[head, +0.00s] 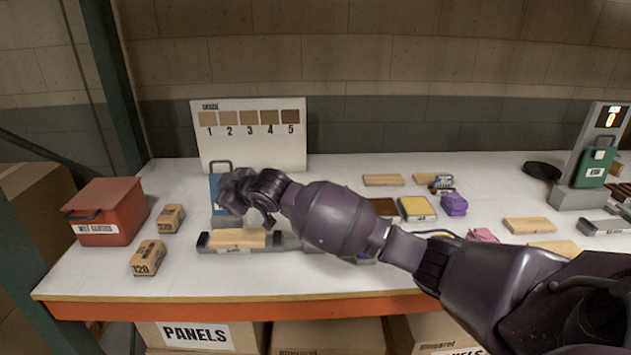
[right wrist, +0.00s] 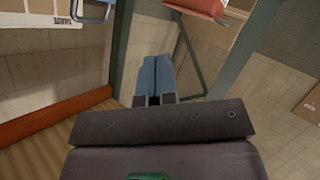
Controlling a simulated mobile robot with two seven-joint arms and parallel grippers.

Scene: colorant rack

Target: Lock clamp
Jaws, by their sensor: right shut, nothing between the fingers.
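A grey clamp base (head: 206,247) stands near the table's front left, with a pale wooden block (head: 240,238) lying in it. A blue upright part with a loop handle (head: 220,164) rises behind the base. My right gripper (head: 226,190) is in front of this blue part and above the block, hiding some of both. In the right wrist view its fingers (right wrist: 156,72) are together with nothing between them. Whether the clamp is locked cannot be told. My left gripper is not in view.
A red box (head: 104,212) and two small blocks (head: 158,238) stand left of the clamp. A numbered sample board (head: 250,145) stands behind. My right arm covers the table's middle.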

